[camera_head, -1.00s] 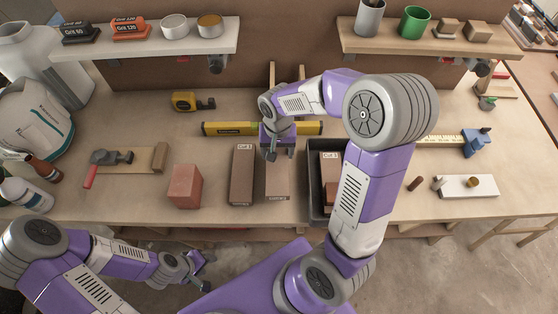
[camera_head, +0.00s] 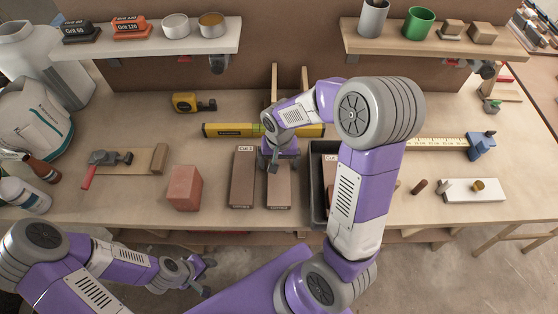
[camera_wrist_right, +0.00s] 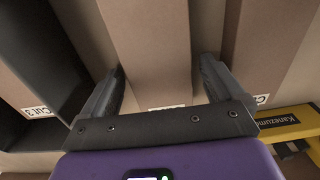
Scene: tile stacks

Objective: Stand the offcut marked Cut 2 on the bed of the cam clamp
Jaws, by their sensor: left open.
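My right gripper (camera_head: 276,164) is over the middle offcut (camera_head: 279,192); in the right wrist view the open fingers (camera_wrist_right: 160,85) are on either side of this offcut (camera_wrist_right: 147,45), with gaps. Its label is mostly hidden. Left of it in the head view lies another offcut (camera_head: 242,180) marked "Cut", number too small to be sure of. An offcut marked Cut 3 (camera_wrist_right: 15,80) is in the dark tray (camera_wrist_right: 55,70). What looks like the cam clamp (camera_head: 125,160), with a red handle and wooden bed, sits at left. My left gripper (camera_head: 207,276) is open and empty, before the bench front.
A reddish block (camera_head: 184,188) stands between clamp and offcuts. A yellow level (camera_head: 222,130) lies behind the offcuts, with a tape measure (camera_head: 187,102) farther back. A pale board with pegs (camera_head: 474,190) is at right. Shelves hang above the back.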

